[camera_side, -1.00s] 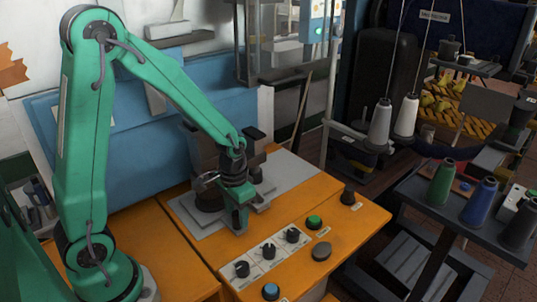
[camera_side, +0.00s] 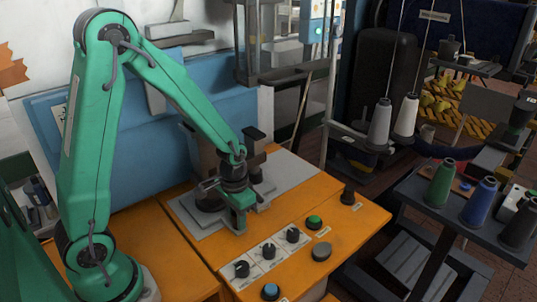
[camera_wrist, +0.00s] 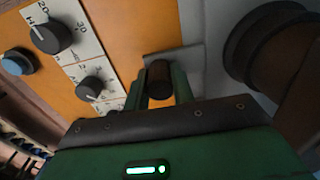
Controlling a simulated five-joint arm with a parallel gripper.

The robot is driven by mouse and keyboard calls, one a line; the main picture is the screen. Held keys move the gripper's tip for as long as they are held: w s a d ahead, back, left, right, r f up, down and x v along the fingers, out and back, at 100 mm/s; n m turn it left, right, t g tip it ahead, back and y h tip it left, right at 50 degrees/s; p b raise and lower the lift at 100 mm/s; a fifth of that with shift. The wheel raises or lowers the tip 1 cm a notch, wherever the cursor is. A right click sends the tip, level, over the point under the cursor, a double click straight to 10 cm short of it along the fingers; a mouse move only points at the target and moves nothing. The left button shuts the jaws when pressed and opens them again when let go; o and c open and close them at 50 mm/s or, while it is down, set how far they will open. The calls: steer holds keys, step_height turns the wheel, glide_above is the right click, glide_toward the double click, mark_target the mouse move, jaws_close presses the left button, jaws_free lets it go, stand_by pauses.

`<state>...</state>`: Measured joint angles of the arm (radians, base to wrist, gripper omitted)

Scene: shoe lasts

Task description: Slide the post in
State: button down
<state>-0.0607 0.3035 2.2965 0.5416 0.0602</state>
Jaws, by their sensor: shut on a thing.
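My gripper (camera_wrist: 161,88) is shut on a short dark brown cylinder, likely the post (camera_wrist: 159,80), seen nearly end-on between the green fingers in the wrist view. In the side view my gripper (camera_side: 240,215) is low over the front edge of the pale grey plate (camera_side: 295,172) on the orange bench. The post cannot be made out there. I cannot tell whether the post touches the plate or any hole; the opening for it is not clear in either view.
A large dark round part (camera_wrist: 270,45) stands close to the right of my gripper in the wrist view. Knobs (camera_side: 268,250) and a green button (camera_side: 314,222) line the front of the orange bench (camera_side: 345,225). Thread cones (camera_side: 440,183) stand far right.

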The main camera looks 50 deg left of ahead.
steer(key=shift+w, duration=0.15)
steer(key=w, duration=1.3)
steer(key=shift+w+r, duration=0.1)
steer(key=shift+w, duration=0.25)
steer(key=c, duration=1.2)
jaws_free()
steer(key=shift+s, duration=0.1)
steer(key=shift+s, duration=0.15)
